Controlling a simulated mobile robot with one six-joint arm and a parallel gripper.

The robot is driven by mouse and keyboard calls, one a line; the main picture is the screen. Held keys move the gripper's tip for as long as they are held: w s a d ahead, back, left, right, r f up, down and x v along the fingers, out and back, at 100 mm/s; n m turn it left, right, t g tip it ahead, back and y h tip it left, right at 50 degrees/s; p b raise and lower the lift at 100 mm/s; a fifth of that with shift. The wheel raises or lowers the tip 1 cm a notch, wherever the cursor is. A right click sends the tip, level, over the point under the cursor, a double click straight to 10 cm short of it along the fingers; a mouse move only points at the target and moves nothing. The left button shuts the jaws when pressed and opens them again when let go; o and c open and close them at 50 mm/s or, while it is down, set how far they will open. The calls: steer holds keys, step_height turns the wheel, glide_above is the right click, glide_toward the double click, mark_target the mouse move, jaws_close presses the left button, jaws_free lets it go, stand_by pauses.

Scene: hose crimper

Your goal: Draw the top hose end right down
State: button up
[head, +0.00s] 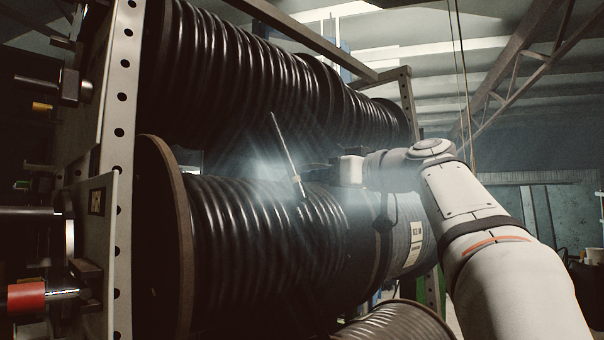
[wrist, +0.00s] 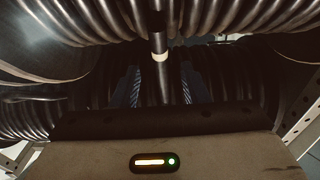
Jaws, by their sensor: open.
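The top hose end (head: 285,150) is a thin dark hose with a pale band near its lower part. In the head view it hangs at a slant between the upper and lower reels. My gripper (head: 312,179) comes in from the right, level with the pale band. In the wrist view the hose end (wrist: 158,40) hangs down the middle, the pale band showing. My gripper (wrist: 161,88) appears open, with a dark finger on either side of the hose's line. I cannot tell whether either finger touches it.
The upper reel (head: 235,70) and lower reel (head: 245,225) of ribbed black hose fill the rack, close around my gripper. The perforated rack post (head: 120,80) stands at left. Another coil (head: 400,325) is low in front. Open room shows at right.

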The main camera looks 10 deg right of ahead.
mark_target(306, 194)
steer(key=shift+p+x, duration=0.7)
steer(key=shift+x, duration=1.6)
steer(key=shift+c, duration=0.2)
jaws_close()
